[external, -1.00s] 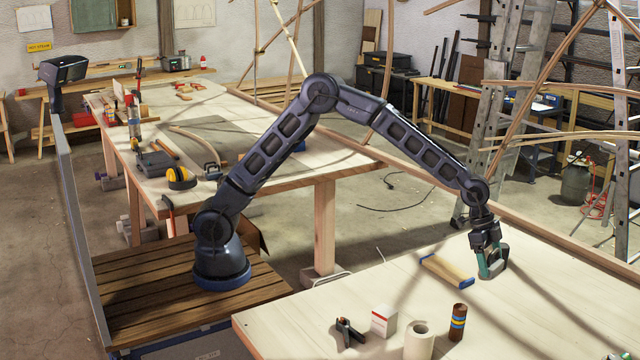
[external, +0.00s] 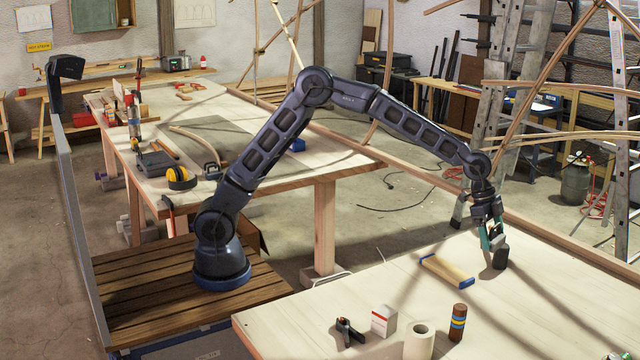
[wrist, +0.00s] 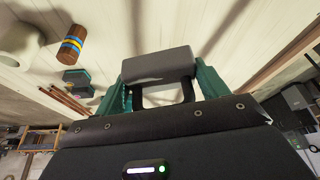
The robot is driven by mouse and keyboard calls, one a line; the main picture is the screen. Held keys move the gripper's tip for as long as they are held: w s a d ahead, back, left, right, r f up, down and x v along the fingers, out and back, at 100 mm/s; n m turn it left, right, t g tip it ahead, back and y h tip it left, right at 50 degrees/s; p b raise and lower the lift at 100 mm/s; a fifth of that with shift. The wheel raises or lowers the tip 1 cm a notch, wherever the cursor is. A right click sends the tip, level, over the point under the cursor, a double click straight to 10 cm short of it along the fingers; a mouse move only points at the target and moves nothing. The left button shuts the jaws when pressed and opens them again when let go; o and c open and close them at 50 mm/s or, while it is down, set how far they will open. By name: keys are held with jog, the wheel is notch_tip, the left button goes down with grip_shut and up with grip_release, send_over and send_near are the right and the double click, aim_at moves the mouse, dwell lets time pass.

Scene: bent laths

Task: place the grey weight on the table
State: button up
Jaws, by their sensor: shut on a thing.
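The grey weight (external: 500,256) is a dark, blocky piece at the right-hand table (external: 400,290). My gripper (external: 492,240), with green fingers, is at its upper left side. In the wrist view the weight (wrist: 157,64) lies across between the green fingers, and its dark handle loop points toward my wrist. My gripper (wrist: 160,90) is shut on the weight at this handle. In the external view the weight's lower end is at or just above the tabletop; I cannot tell if it touches.
A wooden block with blue ends (external: 447,270) lies just left of the weight. A striped cylinder (external: 457,322), a white roll (external: 419,341), a red-and-white box (external: 384,320) and a black clamp (external: 349,331) stand near the front edge.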

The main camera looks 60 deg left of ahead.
jog(key=w+a, duration=0.7)
jog(key=a, duration=0.5)
jog(key=w+a, duration=0.7)
jog(key=a, duration=0.6)
jog(key=w+a, duration=0.7)
jog(key=a, duration=0.5)
jog(key=a+f+m, duration=0.1)
jog(key=a+m, duration=0.1)
jog(key=a, duration=3.9)
jog(key=s+a, duration=0.6)
jog(key=a, duration=0.5)
jog(key=s+a+g, duration=0.1)
jog(key=s+a, duration=0.6)
jog(key=a, duration=0.5)
jog(key=s+a, duration=0.6)
jog(key=a, duration=0.5)
jog(key=s+a+r, duration=0.1)
jog(key=s+a, duration=0.6)
jog(key=s, duration=0.4)
jog(key=s+a+m, duration=0.1)
jog(key=s+a, duration=0.6)
jog(key=s, duration=0.4)
jog(key=s+a+r, duration=0.1)
jog(key=s+a, duration=0.6)
jog(key=s, duration=0.4)
jog(key=f, duration=2)
jog(key=shift+d+f, duration=0.25)
